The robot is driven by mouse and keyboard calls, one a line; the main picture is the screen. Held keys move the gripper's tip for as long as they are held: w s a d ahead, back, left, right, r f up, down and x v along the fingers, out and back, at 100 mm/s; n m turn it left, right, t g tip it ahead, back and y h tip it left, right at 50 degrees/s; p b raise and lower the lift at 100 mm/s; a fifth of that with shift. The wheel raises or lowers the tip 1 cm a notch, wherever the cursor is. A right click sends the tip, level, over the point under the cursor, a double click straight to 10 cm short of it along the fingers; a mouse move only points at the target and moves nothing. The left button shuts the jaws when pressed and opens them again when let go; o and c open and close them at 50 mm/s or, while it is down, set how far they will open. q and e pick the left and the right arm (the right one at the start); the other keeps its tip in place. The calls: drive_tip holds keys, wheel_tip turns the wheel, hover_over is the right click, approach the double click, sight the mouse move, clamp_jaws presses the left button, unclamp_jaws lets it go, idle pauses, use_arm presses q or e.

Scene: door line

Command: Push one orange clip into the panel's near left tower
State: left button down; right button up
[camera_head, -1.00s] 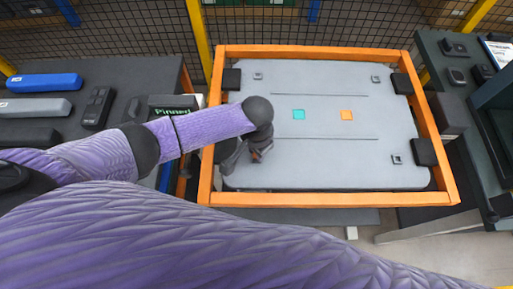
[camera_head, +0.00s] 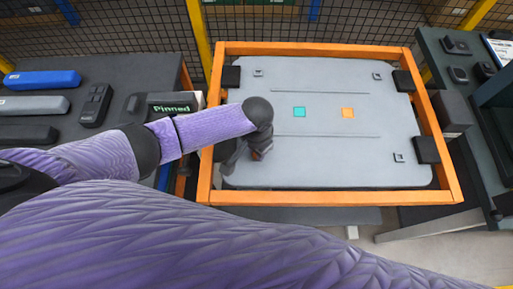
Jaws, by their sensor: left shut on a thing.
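The grey panel (camera_head: 320,165) lies in an orange frame. Small square towers show at its far left (camera_head: 258,72), far right (camera_head: 377,76) and near right (camera_head: 399,157). My left gripper (camera_head: 254,154) is over the panel's near left corner, pointing down and shut on a small orange clip (camera_head: 256,155), mostly hidden by the fingers. The near left tower is hidden behind the gripper, so I cannot tell whether the clip touches it. My right gripper is out of view.
The orange frame (camera_head: 330,198) rims the panel, with black blocks (camera_head: 426,150) at its sides. A dark table (camera_head: 130,75) with several cases stands left; another bench stands right.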

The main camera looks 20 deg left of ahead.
use_arm(q)
drive_tip(key=shift+f, duration=0.15)
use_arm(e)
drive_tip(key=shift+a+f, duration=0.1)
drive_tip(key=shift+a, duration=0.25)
use_arm(q)
drive_tip(key=shift+c, duration=2.1)
unclamp_jaws()
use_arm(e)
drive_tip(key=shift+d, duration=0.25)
use_arm(q)
wheel_tip(320, 180, up, 9)
drive_tip(key=p, duration=0.3)
drive_tip(key=shift+f, duration=0.1)
drive_tip(key=shift+r, duration=0.55)
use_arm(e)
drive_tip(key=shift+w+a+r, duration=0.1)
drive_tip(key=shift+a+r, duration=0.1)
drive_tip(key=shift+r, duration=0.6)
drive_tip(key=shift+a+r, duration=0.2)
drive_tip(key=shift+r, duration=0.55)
